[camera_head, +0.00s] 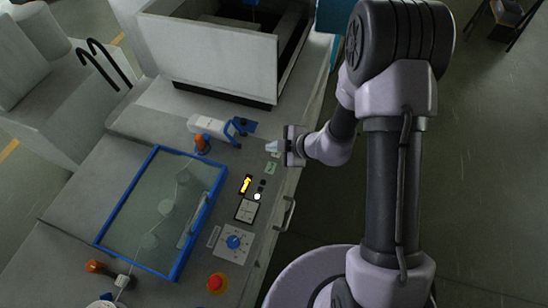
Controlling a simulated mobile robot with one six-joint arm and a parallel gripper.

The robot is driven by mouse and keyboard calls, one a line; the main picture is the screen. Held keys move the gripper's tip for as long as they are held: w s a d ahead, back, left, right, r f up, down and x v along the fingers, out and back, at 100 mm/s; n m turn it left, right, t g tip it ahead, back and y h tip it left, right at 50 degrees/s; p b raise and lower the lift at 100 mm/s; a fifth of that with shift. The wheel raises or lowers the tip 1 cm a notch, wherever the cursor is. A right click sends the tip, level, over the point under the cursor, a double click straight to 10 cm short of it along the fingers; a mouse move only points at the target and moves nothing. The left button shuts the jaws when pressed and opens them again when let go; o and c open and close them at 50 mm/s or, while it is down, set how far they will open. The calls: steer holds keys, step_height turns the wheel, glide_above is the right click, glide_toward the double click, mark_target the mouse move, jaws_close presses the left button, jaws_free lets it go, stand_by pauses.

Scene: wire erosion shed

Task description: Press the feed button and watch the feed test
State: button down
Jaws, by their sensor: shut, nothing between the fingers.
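My gripper (272,147) is shut and empty, its pale fingertips pointing left above the far end of the machine's control panel. Small controls lie nearer than the gripper: a white round button or lamp (257,196) and a dark button (262,183) beside a lit yellow display (246,185). Which of them is the feed button I cannot tell, as no lettering is readable. A small green plate (270,168) lies just below the fingers in the picture. A blue-framed glass window (216,184) lies left of the controls. I cannot tell whether the fingertips touch anything.
A square meter (246,210), a blue knob (233,242) and a red mushroom button (216,282) line the panel. A blue clamp-like fitting (238,128) and an orange knob (202,143) stand left of my gripper. A high-walled tank (210,60) rises behind.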

steer(key=b, duration=0.9)
glide_above(273, 169)
step_height(273, 169, down, 8)
steer(key=shift+f, duration=0.4)
steer(key=shift+f, duration=0.1)
stand_by(1.3)
steer(key=shift+f, duration=0.3)
steer(key=shift+f, duration=0.4)
stand_by(0.5)
steer(key=shift+r, duration=0.15)
steer(key=shift+r+p, duration=0.7)
steer(key=shift+p, duration=0.2)
steer(key=shift+r, duration=0.1)
